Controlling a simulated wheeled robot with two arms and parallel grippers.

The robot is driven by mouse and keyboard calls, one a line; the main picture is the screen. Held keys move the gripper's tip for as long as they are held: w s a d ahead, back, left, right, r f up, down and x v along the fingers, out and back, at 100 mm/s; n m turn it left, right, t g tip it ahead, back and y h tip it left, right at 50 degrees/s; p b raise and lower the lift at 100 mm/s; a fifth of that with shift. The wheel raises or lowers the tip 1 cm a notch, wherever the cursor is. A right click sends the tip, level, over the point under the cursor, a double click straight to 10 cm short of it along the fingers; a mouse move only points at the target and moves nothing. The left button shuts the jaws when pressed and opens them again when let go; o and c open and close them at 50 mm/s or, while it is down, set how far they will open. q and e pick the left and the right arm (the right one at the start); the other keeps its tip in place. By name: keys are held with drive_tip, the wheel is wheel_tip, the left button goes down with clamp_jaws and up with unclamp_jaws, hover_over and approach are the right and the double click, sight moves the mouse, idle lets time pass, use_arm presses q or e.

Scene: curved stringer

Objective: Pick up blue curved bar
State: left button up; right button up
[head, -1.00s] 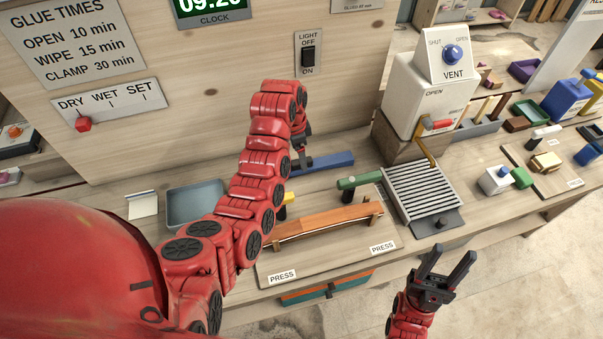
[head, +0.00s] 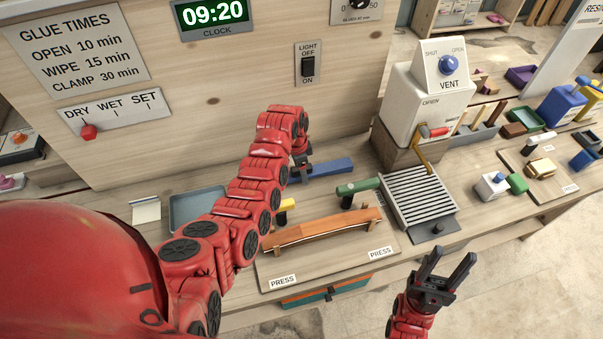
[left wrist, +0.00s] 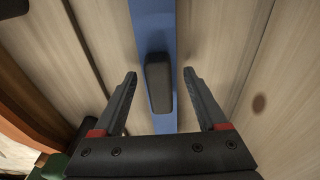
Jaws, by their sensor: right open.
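The blue bar (head: 330,167) lies on the bench behind the orange curved strip. In the left wrist view the blue bar (left wrist: 153,22) runs up the picture, with a black handle-like block (left wrist: 158,83) on it. My left gripper (left wrist: 160,74) is open, one finger on each side of the bar and block, with gaps showing. In the head view my left gripper (head: 299,170) is at the bar's left end, partly hidden by its arm. Whether it touches the bar is unclear. My right gripper (head: 447,264) is open and empty in front of the bench.
The orange curved strip (head: 325,228) sits on a board marked PRESS. A grey tray (head: 196,207) lies to the left. A wooden panel (head: 220,100) rises behind.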

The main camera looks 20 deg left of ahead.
use_arm(q)
clamp_jaws()
drive_tip(key=shift+r, duration=0.15)
